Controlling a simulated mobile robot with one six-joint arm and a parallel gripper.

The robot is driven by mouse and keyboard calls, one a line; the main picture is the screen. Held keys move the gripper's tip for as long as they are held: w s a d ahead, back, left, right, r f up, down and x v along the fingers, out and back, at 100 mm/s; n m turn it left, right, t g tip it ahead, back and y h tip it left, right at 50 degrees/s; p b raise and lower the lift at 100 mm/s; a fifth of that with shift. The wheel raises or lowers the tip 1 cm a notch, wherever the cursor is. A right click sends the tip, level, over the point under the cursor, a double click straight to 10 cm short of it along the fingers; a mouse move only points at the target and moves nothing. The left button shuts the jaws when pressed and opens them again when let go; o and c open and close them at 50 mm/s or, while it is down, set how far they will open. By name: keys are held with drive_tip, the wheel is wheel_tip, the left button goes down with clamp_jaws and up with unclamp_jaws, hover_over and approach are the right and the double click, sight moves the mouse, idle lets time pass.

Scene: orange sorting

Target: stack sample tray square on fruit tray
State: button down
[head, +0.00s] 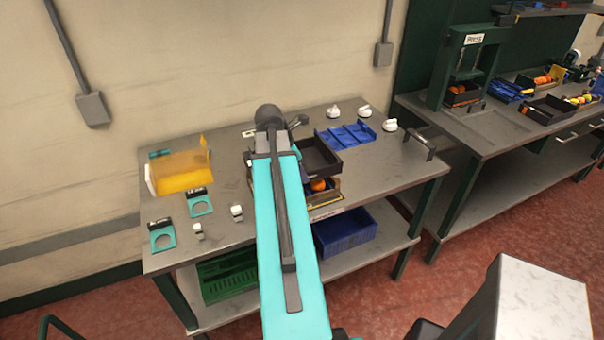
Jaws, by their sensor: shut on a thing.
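The dark sample tray (322,158) shows to the right of my teal arm, its left part hidden behind the arm. My gripper (298,122) is at the far end of the arm, mostly hidden by the wrist; it is shut on the sample tray. The dark fruit tray (333,187) lies just below and nearer in the picture, with an orange (318,185) showing in it. The sample tray appears above the fruit tray's far side. I cannot tell whether they touch or how square they are.
A blue divided tray (346,135) lies close right of the sample tray. Several white knob-like items stand behind it. A yellow translucent bin (180,174) and teal ring stands (200,203) are at left. Blue (345,232) and green (228,278) crates sit on the lower shelf.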

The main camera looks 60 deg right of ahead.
drive_tip(key=shift+f+b, duration=0.3)
drive_tip(key=shift+f, duration=1)
drive_tip(key=shift+f, duration=0.5)
idle(0.5)
drive_tip(key=c, duration=1.5)
unclamp_jaws()
drive_tip(key=shift+o, duration=0.2)
drive_tip(key=shift+r, duration=0.1)
drive_tip(key=shift+r+p, duration=1.7)
drive_tip(key=shift+r, duration=2.2)
